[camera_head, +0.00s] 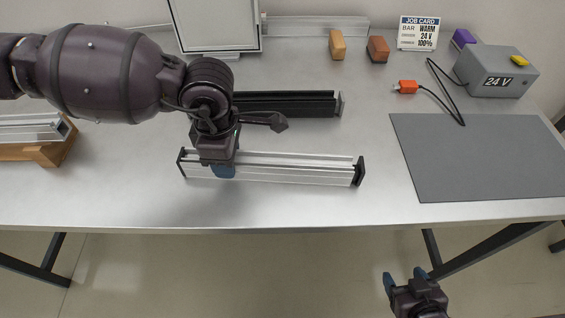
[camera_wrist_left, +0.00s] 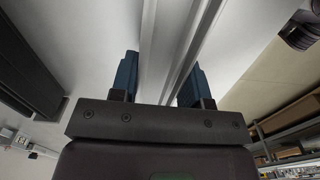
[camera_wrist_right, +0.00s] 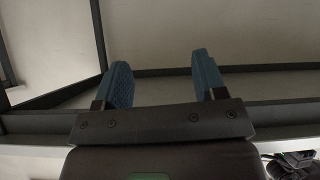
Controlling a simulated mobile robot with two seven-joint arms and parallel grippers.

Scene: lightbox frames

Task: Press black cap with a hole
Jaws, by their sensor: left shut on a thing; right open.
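A silver slotted bar (camera_head: 290,169) lies on the table with a black cap at its right end (camera_head: 359,171) and another at its left end (camera_head: 181,163). I cannot make out a hole in either cap. My left gripper (camera_head: 223,170) is shut on the silver bar, left of its middle. In the left wrist view the bar (camera_wrist_left: 182,55) runs between the blue fingers (camera_wrist_left: 158,80). The arm hides part of the bar. My right gripper (camera_head: 405,276) is open and empty in front of the table edge; the right wrist view shows its fingers (camera_wrist_right: 157,82) apart over the floor.
A black bar (camera_head: 285,103) lies behind the silver bar. A grey mat (camera_head: 480,155) covers the right side, with a 24 V box (camera_head: 495,72), cable and orange connector (camera_head: 405,87) behind it. Orange (camera_head: 337,44) and brown (camera_head: 378,49) blocks stand at the back.

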